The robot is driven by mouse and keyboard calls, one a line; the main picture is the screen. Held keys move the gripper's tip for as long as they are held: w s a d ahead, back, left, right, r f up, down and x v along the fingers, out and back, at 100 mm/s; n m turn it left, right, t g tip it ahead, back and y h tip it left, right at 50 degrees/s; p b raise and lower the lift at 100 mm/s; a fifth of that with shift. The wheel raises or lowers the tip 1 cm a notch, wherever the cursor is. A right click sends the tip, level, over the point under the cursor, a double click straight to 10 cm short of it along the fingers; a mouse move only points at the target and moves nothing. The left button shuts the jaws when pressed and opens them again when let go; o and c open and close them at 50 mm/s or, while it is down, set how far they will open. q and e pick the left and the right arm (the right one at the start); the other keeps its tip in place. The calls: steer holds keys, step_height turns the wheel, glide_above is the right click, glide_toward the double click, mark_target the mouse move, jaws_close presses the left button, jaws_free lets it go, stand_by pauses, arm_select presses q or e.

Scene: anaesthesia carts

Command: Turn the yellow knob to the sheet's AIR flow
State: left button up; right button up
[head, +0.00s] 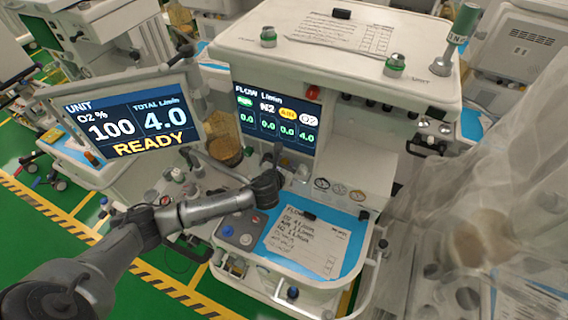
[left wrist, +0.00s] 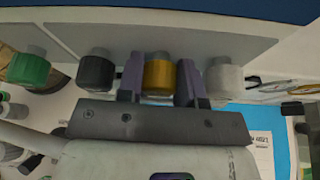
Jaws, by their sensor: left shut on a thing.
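The yellow knob (left wrist: 158,74) sits in a row on the cart's front panel, between a black knob (left wrist: 96,70) and a white knob (left wrist: 223,77). My left gripper (left wrist: 160,82) has one finger on each side of the yellow knob and is shut on it. In the head view my left gripper (head: 276,155) reaches up just below the flow screen (head: 277,117) and hides the knob. That screen reads 0.0, 0.0, 0.0 under the first columns and 4.0 under O2. The flow sheet (head: 310,243) lies on the cart's worktop; its O2 line looks like 4 L/min, and its AIR figure is too small to read surely.
A green knob (left wrist: 28,69) is at the row's left end. A tilted monitor (head: 125,115) reads O2 100, total 4.0, READY, close above my left arm. Gauges (head: 339,188) are right of the gripper. A translucent plastic cover (head: 480,170) hangs at the right.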

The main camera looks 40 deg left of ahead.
arm_select(q)
steer(key=shift+r+n+p, duration=0.15)
steer(key=shift+n+p, duration=0.15)
steer(key=shift+p, duration=0.2)
steer(key=shift+n+h+p, duration=0.5)
steer(key=shift+h, duration=0.1)
steer(key=shift+a+n+t+h+p, duration=0.1)
steer(key=shift+n+t+h+p, duration=0.3)
steer(key=shift+n, duration=0.4)
steer(key=shift+f+n+h, duration=0.2)
steer(key=shift+n+h, duration=0.5)
steer(key=shift+n, duration=0.2)
steer(key=shift+n+t, duration=0.4)
steer(key=shift+h, duration=0.3)
steer(key=o, duration=0.6)
steer(key=shift+o, duration=0.2)
